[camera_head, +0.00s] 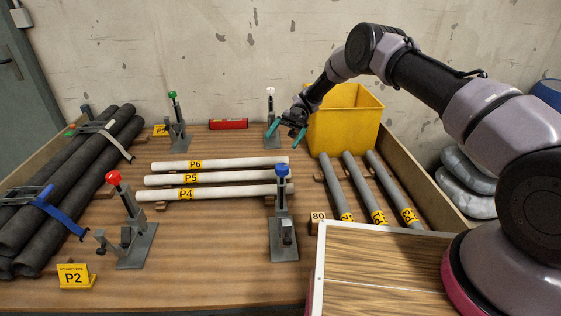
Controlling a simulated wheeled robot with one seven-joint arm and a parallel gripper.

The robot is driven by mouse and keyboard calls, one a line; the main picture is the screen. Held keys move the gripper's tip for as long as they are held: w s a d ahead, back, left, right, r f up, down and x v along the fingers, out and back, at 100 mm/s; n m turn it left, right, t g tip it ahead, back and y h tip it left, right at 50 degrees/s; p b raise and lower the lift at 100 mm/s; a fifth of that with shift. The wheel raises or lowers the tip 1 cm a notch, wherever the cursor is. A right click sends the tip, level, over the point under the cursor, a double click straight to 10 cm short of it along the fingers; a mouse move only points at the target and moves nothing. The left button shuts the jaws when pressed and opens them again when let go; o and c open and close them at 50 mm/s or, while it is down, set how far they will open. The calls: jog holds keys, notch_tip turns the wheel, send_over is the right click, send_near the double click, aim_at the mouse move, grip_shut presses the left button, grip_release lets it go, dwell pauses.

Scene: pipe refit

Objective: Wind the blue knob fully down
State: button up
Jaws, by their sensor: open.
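The blue knob (281,170) tops a grey upright clamp stand (284,225) at the front middle of the bench, right of the white pipes' ends. My gripper (287,132) has teal fingers and is open and empty. In the picture it shows above and behind the blue knob, near the white-knob stand and the yellow bin. It is apart from the blue knob. How far the knob is wound down is hard to tell.
White pipes (215,178) lie left of the blue-knob stand. Grey pipes (360,188) lie to its right. Other stands carry red (113,178), green (173,94) and white (270,91) knobs. A yellow bin (343,122) stands behind. Black pipes (75,185) are stacked at left.

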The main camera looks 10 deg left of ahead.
aim_at(282, 169)
jog(key=d+r+n+t, duration=0.4)
jog(key=d+r+n, duration=0.35)
jog(key=r, duration=0.35)
jog(key=d+r+n+t, duration=0.4)
jog(key=d+r+n, duration=0.35)
jog(key=r, duration=0.35)
jog(key=s+d+r+n+t, duration=0.5)
jog(key=s+d+n+t, duration=0.15)
jog(key=d+n, duration=0.2)
jog(key=s+d+r+n+t, duration=0.5)
jog(key=s+d+n+t, duration=0.15)
jog(key=d, duration=0.25)
jog(key=w+a+f+m+g+y, duration=0.2)
jog(key=w+a+f+g+y, duration=0.3)
jog(key=a+f, duration=0.5)
jog(key=w+a+f+m+g+y, duration=0.25)
jog(key=w+a+f+y, duration=0.3)
jog(key=a+f, duration=0.55)
notch_tip(282, 169, down, 24)
jog(key=w+a+m+t+y, duration=0.2)
jog(key=m+t+y, duration=0.2)
jog(key=m+t, duration=0.45)
jog(key=shift+m+g, duration=0.7)
jog(key=x, duration=1)
jog(key=shift+w+a+f, duration=0.1)
jog(key=shift+a+f, duration=0.05)
jog(key=shift+a, duration=0.1)
